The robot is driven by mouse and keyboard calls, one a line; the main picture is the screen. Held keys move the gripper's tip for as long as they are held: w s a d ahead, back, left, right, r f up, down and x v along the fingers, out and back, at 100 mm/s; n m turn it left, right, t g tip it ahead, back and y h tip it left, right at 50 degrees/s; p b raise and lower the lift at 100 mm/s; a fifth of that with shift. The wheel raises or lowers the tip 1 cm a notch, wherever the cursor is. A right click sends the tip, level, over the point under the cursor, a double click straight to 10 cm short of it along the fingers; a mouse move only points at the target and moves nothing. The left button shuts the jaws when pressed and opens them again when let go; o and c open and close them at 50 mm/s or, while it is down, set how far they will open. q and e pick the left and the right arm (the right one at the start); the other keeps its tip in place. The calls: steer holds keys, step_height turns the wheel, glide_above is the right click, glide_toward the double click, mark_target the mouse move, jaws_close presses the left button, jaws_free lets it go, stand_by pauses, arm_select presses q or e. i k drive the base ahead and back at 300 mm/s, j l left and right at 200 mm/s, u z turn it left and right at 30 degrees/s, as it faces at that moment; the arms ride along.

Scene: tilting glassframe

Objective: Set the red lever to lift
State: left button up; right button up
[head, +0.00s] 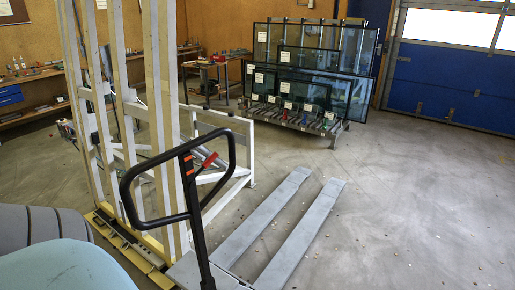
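A pallet jack stands in front of me with a black loop handle (128,205) on an upright dark stem (196,225). A small red lever (210,160) shows inside the right part of the handle loop, tilted with its right end higher. Its exact setting is too small to tell. Orange-red marks (188,165) are on the upper stem. The two grey forks (262,215) of the jack lie low, pointing away to the back right. Neither of my grippers shows in the head view.
A tall pale frame (165,110) on a yellow base (125,240) stands close on the left. A rack of glass panes (318,55) stands at the back. Workbenches line the left wall. The concrete floor (420,190) on the right is mostly clear, before a blue door (450,80).

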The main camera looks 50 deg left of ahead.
mark_target(208, 162)
steer(key=i, duration=0.8)
steer(key=i+l+u, duration=0.15)
steer(key=i, duration=0.65)
steer(key=i+u, duration=0.4)
steer(key=i+l+u, duration=0.1)
steer(key=i+u, duration=0.3)
steer(key=i+l+u, duration=0.2)
steer(key=u, duration=0.2)
steer(key=i+u, duration=0.15)
steer(key=u, duration=0.25)
steer(key=i+l+u, duration=0.1)
steer(key=u, duration=0.3)
steer(key=i+l+u, duration=0.1)
steer(key=u, duration=0.3)
steer(key=i+l+u, duration=0.1)
steer(key=u, duration=0.3)
steer(key=l, duration=0.1)
